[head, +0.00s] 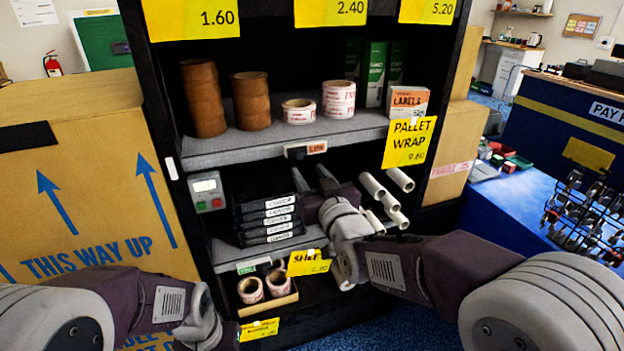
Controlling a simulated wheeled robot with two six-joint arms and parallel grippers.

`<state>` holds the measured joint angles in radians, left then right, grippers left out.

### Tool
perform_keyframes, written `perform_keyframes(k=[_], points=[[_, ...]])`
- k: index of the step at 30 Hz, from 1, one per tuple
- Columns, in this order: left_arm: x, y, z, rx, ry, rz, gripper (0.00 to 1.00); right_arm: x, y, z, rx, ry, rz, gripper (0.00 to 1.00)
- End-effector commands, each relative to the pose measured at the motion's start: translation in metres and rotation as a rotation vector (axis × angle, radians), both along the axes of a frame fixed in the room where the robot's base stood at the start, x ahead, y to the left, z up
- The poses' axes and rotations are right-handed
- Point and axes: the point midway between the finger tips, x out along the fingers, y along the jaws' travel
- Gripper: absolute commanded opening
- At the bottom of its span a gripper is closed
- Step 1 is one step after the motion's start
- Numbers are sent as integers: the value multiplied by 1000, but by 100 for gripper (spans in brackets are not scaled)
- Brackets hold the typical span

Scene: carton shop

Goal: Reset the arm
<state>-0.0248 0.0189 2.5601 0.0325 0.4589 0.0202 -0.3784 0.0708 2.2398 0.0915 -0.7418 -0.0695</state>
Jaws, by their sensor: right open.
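My right arm reaches in from the right to the front of the black shelf unit (152,80). Its gripper (311,177) is open, with its two dark fingers pointing into the lower shelf opening. It is between a stack of black labelled packs (268,222) on its left and several white rolls (398,180) on its right. I see nothing held between the fingers. My left arm comes in from the lower left and its wrist is in front of the large carton. The left gripper's fingers do not show.
The large carton (95,180) stands left of the shelf. Brown tape rolls (203,98) and a labels box (407,103) are on the upper shelf. A small open box (268,298) of tape rolls is low down. A blue counter (515,200) with a tool rack is at right.

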Motion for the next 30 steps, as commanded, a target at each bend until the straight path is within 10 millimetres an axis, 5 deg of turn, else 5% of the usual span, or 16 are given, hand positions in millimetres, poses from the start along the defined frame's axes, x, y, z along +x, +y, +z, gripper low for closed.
perform_keyframes(k=[5, 14, 16, 18, 20, 23, 27, 30], points=[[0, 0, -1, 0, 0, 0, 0, -18, -5, 0, 0, -1, 1, 41], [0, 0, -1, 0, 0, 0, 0, -19, -7, 0, 1, 0, -3, 41], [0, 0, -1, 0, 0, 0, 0, -13, -22, 0, 1, 0, -35, 41], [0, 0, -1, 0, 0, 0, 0, -5, -58, -8, -5, 17, -111, 41], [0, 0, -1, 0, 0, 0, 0, -5, -91, -43, -36, 123, -173, 41], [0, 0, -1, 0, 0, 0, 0, -29, -130, -123, -83, 410, -238, 41], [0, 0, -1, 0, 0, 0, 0, -88, -157, -208, -123, 779, -274, 41], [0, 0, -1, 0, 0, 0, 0, -135, -163, -247, -143, 999, -280, 41]])
